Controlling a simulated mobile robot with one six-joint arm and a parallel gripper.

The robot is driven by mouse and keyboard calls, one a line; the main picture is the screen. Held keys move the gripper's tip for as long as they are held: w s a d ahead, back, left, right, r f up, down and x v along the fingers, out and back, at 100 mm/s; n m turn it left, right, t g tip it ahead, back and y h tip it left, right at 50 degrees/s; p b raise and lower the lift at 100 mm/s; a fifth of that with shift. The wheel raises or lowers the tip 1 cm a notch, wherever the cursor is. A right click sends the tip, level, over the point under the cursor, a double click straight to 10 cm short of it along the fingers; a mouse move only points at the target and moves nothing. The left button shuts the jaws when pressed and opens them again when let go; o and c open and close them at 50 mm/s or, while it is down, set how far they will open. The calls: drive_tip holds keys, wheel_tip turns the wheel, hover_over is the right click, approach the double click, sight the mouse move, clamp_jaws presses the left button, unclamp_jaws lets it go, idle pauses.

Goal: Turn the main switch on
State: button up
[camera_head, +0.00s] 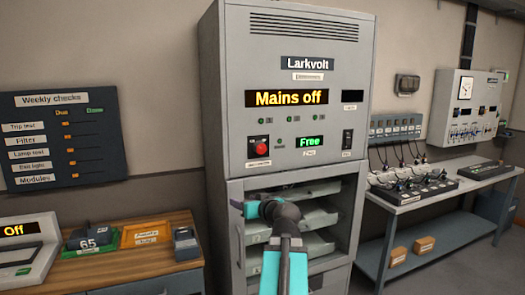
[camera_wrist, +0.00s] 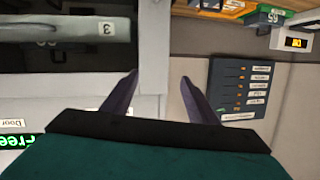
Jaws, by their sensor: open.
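The grey Larkvolt cabinet (camera_head: 295,180) stands in the middle of the head view. Its amber display (camera_head: 288,98) reads "Mains off". Below it are a red knob (camera_head: 261,148) on a dark plate at left and a black rocker switch (camera_head: 347,139) at right. Their small labels are too blurred to read, so I cannot tell which is the main switch. My gripper (camera_wrist: 158,85) is open and empty in the wrist view, touching nothing visible. In the head view it points left, in front of the cabinet's left side and below the red knob; my wrist partly hides it.
A green display (camera_head: 309,142) reads "Free". Below the panel is an open bay with several trays (camera_head: 318,218). A weekly checks board (camera_head: 60,136) hangs at left above a wooden-topped bench (camera_head: 175,250). A workbench (camera_head: 450,192) with cabled devices stands at right.

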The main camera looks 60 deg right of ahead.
sight(261, 149)
drive_tip(key=s+d+r+h, duration=0.2)
drive_tip(key=s+r, duration=0.3)
drive_tip(key=r, duration=0.3)
drive_tip(key=s+d+r+t+h, duration=0.1)
drive_tip(key=s+d+r+h, duration=0.1)
drive_tip(key=s+r, duration=0.3)
wheel_tip(261, 149, up, 3)
drive_tip(key=shift+s+f+p, duration=0.15)
drive_tip(key=shift+s+p, duration=0.2)
drive_tip(key=shift+p, duration=0.05)
drive_tip(key=shift+d, duration=0.15)
drive_tip(key=p+x, duration=0.3)
drive_tip(key=x, duration=0.9)
drive_tip(key=shift+w+d+p, duration=0.1)
drive_tip(key=shift+p, duration=0.3)
drive_tip(key=shift+x, duration=0.75)
drive_tip(key=c, duration=1)
drive_tip(key=shift+a, duration=0.2)
drive_tip(key=shift+c, duration=0.3)
drive_tip(key=shift+d+m, duration=0.1)
drive_tip(key=shift+m, duration=0.2)
